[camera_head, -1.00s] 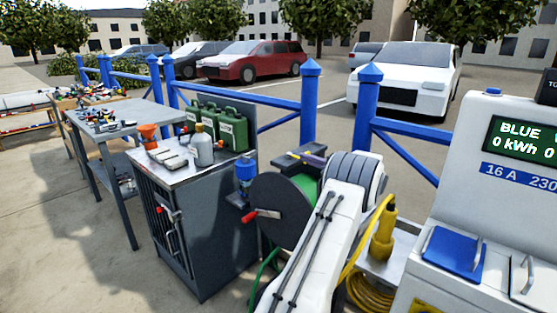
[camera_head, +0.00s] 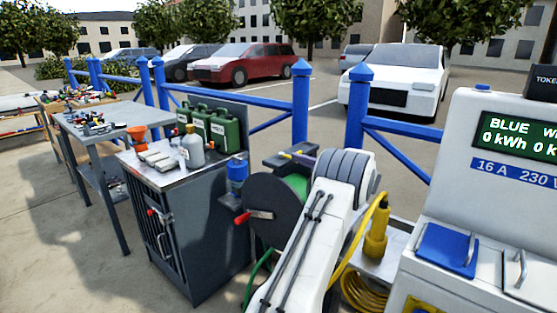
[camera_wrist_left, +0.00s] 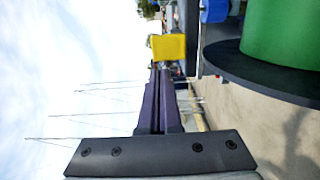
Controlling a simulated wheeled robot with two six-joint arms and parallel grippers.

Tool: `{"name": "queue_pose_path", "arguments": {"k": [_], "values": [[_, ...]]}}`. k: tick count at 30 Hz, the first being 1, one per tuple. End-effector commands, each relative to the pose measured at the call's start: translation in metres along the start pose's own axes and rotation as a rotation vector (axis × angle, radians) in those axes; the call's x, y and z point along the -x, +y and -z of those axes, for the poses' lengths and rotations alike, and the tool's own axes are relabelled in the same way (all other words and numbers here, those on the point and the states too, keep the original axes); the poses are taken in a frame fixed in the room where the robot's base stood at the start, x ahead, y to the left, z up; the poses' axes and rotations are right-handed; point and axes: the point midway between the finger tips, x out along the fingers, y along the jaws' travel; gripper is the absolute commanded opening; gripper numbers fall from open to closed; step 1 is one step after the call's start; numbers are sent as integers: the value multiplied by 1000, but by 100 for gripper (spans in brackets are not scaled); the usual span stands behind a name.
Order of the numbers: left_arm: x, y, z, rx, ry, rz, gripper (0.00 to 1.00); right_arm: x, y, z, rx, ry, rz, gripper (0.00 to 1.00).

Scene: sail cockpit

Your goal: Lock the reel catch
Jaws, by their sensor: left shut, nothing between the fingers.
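The hose reel has a dark round side plate (camera_head: 273,208) with a red crank knob (camera_head: 243,219) and a green drum (camera_head: 297,184). The green drum also shows large at the right of the left wrist view (camera_wrist_left: 282,35). A small yellow tab (camera_head: 286,155) sits by the dark bracket above the reel; I take it for the catch. It is a yellow block in the left wrist view (camera_wrist_left: 167,47). My left gripper (camera_head: 299,157) has purple fingers, shut and empty, pointing at the tab. Whether they touch it I cannot tell. My right gripper is not in view.
A grey cabinet (camera_head: 205,235) with green cans (camera_head: 220,130) stands left of the reel. A blue fitting (camera_head: 237,170) is beside the reel. Blue railings (camera_head: 301,105) run behind.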

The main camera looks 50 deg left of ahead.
Motion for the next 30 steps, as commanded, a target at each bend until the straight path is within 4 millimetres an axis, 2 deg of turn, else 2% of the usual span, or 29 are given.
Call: {"name": "queue_pose_path", "arguments": {"k": [3,7,18,30], "values": [[5,-5,17,-1,6,1,0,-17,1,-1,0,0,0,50],[36,-2,4,0,2,2,0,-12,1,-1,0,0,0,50],[84,-2,-13,-1,20,2,0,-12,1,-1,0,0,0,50],[92,-2,-16,-3,19,2,0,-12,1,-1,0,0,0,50]]}}
